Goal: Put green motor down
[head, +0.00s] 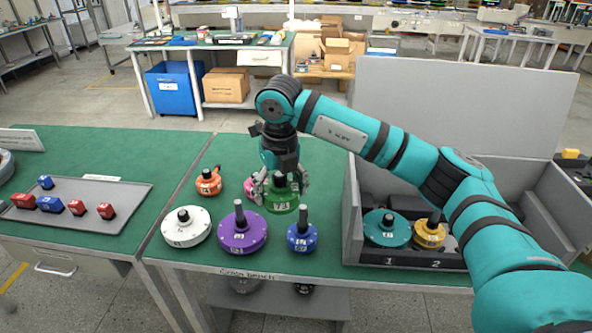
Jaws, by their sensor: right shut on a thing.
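The green motor (283,202) is a round green hub with a white label, at the middle of the green table. My right gripper (280,186) reaches down over it from above and is shut on its upper part. The fingers hide the motor's top and shaft. I cannot tell whether its underside touches the table. A pink motor (249,189) is partly hidden just left of the gripper. My left gripper is not in view.
Orange (209,182), white (186,227), purple (239,231) and blue (302,236) motors stand nearby. A grey bin (351,215) at right holds teal (386,230) and yellow (429,234) motors, with slots marked 1 and 2. Free table lies behind the orange motor.

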